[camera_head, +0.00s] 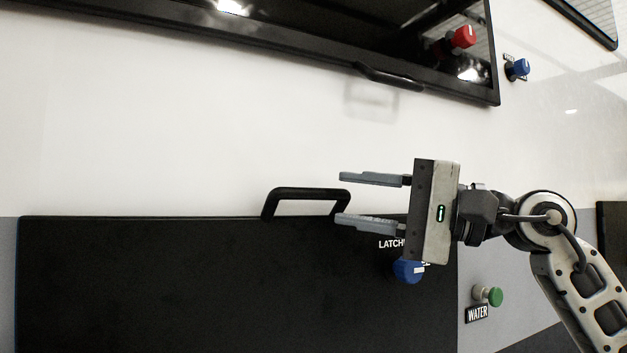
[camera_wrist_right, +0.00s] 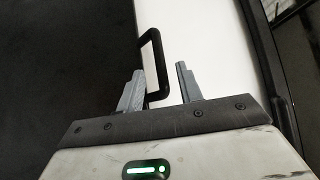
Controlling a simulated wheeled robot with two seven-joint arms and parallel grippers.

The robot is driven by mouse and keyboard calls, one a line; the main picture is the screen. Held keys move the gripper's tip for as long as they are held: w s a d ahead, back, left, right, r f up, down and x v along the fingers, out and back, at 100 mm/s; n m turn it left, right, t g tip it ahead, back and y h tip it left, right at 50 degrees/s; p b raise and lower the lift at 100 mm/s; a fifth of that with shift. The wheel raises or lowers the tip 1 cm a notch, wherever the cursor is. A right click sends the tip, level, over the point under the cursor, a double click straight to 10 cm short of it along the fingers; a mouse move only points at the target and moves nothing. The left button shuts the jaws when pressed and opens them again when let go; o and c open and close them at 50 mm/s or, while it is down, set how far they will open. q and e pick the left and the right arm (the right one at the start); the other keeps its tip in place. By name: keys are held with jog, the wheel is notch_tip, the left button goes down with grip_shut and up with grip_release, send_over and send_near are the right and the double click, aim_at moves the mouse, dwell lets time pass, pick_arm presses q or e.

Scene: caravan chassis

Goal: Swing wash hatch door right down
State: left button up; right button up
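The wash hatch door seems to be the large black panel (camera_head: 190,285) at lower left in the head view; it also fills the left of the wrist view (camera_wrist_right: 65,75). A black loop handle (camera_head: 308,191) stands up from its top edge. My right gripper (camera_head: 339,199) is open and empty, just right of the handle, its fingers pointing left towards it. In the wrist view the handle (camera_wrist_right: 161,65) lies ahead of the gap between the open fingers (camera_wrist_right: 159,68); I cannot tell whether they touch it. My left gripper is not in view.
A blue knob (camera_head: 408,270) by a partly hidden latch label sits below my right gripper. A green knob (camera_head: 494,297) is by the WATER label (camera_head: 476,314). Above is a black-framed window (camera_head: 250,38) with a handle (camera_head: 388,77). Another blue knob (camera_head: 517,69) is upper right. White wall (camera_head: 180,130) is clear.

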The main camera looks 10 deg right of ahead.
aim_at(320, 196)
jog(key=p+x, duration=0.1)
jog(key=x, duration=0.5)
jog(key=shift+s, duration=0.1)
grip_shut()
